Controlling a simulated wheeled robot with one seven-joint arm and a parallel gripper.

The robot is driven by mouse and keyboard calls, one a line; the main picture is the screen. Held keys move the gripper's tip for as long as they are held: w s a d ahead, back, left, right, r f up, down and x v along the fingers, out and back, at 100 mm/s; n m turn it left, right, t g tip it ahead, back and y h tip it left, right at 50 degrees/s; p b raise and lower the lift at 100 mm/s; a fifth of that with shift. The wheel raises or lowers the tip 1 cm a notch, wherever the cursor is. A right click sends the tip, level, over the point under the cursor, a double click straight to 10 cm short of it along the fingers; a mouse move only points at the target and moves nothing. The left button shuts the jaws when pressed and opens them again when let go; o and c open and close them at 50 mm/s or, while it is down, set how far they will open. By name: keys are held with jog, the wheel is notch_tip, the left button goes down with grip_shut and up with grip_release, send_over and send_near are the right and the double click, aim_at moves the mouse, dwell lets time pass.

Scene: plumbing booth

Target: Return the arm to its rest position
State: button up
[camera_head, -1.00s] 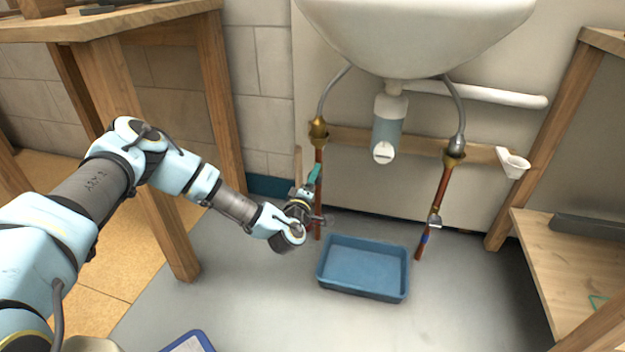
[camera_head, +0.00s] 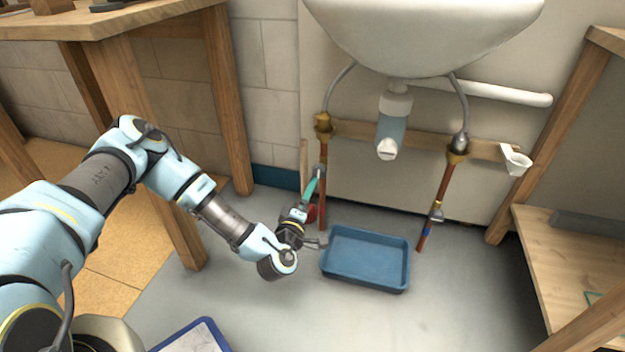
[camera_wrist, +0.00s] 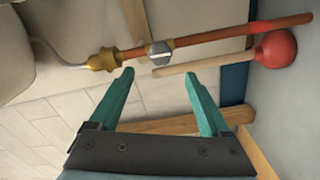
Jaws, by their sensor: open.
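My gripper (camera_head: 311,188) is low in front of the left copper pipe (camera_head: 322,200), left of the blue basin. In the wrist view its two teal fingers (camera_wrist: 160,95) stand apart with nothing between them. Beyond the fingertips, the copper pipe (camera_wrist: 210,38) carries a grey valve (camera_wrist: 159,53) and a brass fitting (camera_wrist: 103,60). The fingertips look apart from the pipe and valve. My arm reaches in from the left side of the head view.
A plunger with a red cup (camera_wrist: 275,49) stands beside the pipe. The blue basin (camera_head: 366,284) lies on the floor under the sink (camera_head: 425,30). A wooden table (camera_head: 150,22) stands left, a wooden shelf (camera_head: 560,245) right. A blue-edged tray (camera_head: 218,335) lies at front.

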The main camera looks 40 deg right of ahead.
jog(key=shift+s+a, duration=0.3)
jog(key=shift+a, duration=0.25)
jog(key=shift+w+r, duration=0.1)
